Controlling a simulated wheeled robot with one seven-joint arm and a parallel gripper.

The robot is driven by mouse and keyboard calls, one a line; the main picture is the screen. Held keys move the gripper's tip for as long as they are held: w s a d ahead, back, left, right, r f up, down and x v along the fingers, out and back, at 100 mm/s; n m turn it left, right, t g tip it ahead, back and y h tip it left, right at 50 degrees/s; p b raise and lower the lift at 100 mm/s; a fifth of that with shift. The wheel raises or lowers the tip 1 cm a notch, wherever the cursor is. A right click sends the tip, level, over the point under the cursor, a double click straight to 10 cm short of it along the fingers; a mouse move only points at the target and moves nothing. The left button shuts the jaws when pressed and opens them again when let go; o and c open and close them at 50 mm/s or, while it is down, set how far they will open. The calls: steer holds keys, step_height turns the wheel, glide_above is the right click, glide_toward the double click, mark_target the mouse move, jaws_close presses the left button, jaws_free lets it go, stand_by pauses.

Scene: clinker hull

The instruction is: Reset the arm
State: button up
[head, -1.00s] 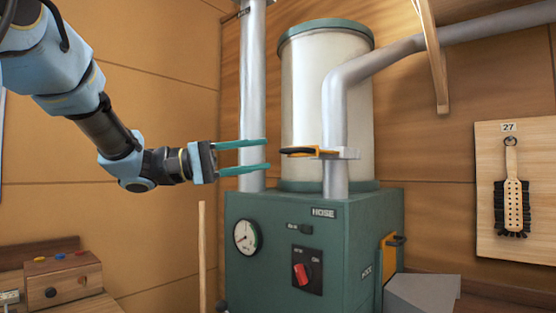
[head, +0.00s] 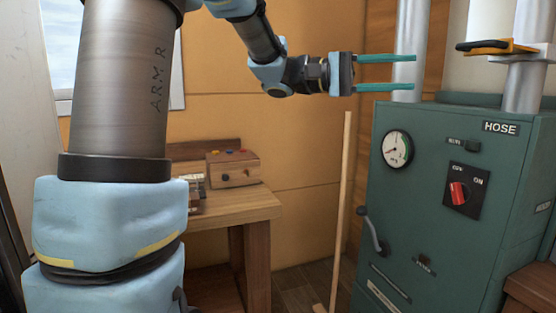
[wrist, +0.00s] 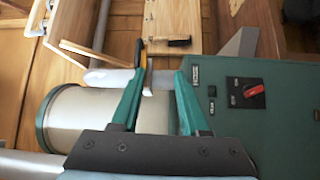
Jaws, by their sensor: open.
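My gripper (head: 402,73) is at the upper middle of the head view, its two teal fingers spread apart and pointing right. It is open, with nothing between the fingers. The fingertips overlap the silver pipe (head: 407,40) in the picture; I cannot tell whether they touch it. The wrist view also shows my gripper (wrist: 154,72) open, with the orange-and-black handle (wrist: 139,54) on the bent pipe beyond its fingertips. In the head view this handle (head: 497,47) is to the right of the fingers and apart from them.
A green cabinet (head: 437,215) labelled HOSE, with a gauge (head: 397,149), red switch (head: 458,193) and side crank (head: 373,232), stands at the right. A wooden bench (head: 235,211) bears a small wooden box (head: 233,170). A thin wooden pole (head: 343,200) stands between bench and cabinet.

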steer(key=a+f+n+t+y+p, duration=0.1)
steer(key=a+f+n+t+y, duration=0.3)
steer(key=f, duration=0.6)
steer(key=a+f+n+t+y+p, duration=0.1)
steer(key=a+f+y, duration=0.2)
steer(key=a+f, duration=0.5)
steer(key=a+f+t+y, duration=0.2)
steer(key=a+f+y, duration=0.2)
steer(key=a+f, duration=0.3)
steer(key=w+a+f+t+y+p, duration=0.1)
steer(key=a+f+t+y, duration=0.2)
steer(key=a+f, duration=0.4)
steer(key=a+y, duration=0.1)
steer(key=a, duration=0.5)
steer(key=shift+a+f+t+y, duration=0.3)
steer(key=shift+a+f+y, duration=0.1)
